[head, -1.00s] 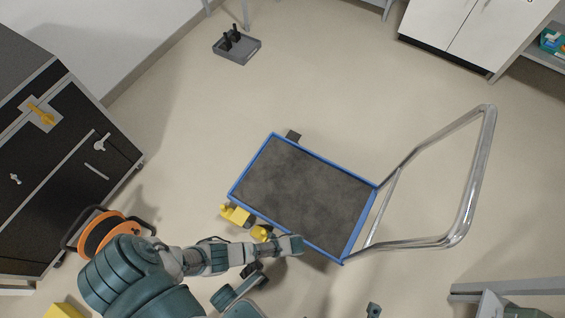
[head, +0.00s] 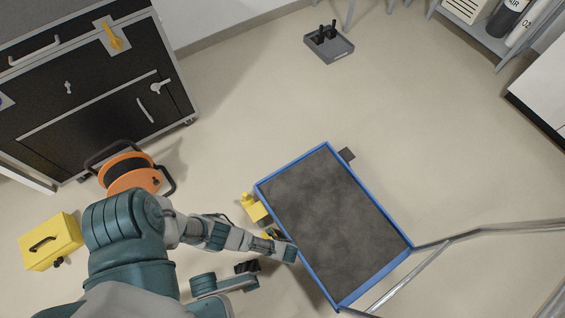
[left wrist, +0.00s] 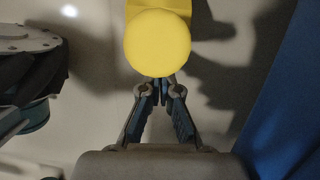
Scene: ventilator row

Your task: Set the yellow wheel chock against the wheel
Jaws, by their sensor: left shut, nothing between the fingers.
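The yellow wheel chock (head: 257,211) is on the floor beside the left edge of the blue-rimmed cart (head: 376,281). A smaller yellow part shows near my left wrist, partly covered by it. In the left wrist view a yellow round end (left wrist: 158,42) fills the upper middle, with a flat yellow part behind it. My left gripper (left wrist: 161,84) is shut and empty, its tips just below the round end in that picture; I cannot tell if they touch it. In the head view its fingers are hidden by my wrist at the cart's edge.
An orange cable reel (head: 133,180) and a yellow case (head: 50,243) stand left, by a black cabinet (head: 95,115). A grey tray (head: 330,46) lies at the back. A dark piece (head: 347,154) sticks out beyond the cart. The floor between tray and cart is clear.

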